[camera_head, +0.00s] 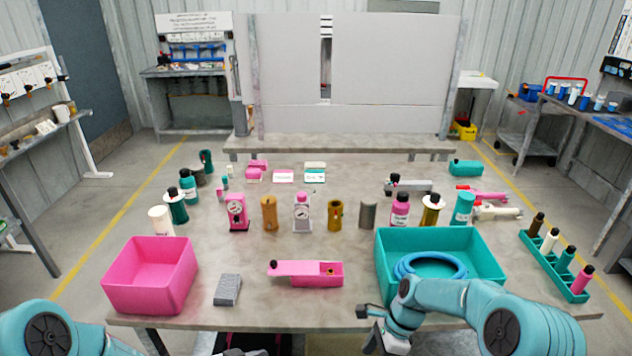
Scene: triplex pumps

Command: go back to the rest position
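My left arm (52,335) comes in at the bottom left, and most of it is cut off by the frame's lower edge. A grey part at the bottom edge, left of centre, may belong to its gripper; its fingers cannot be made out. My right arm (505,325) reaches in from the bottom right and bends over the table's front edge. My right gripper (369,328) hangs at that edge, just left of the teal bin (480,245).
The grey table (200,310) holds a pink bin (150,275), a grey block (228,290), a pink tray-like part (305,272) and a teal rack of bottles (550,265). A blue ring (430,262) lies in the teal bin. Several bottles and gauges stand across the middle.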

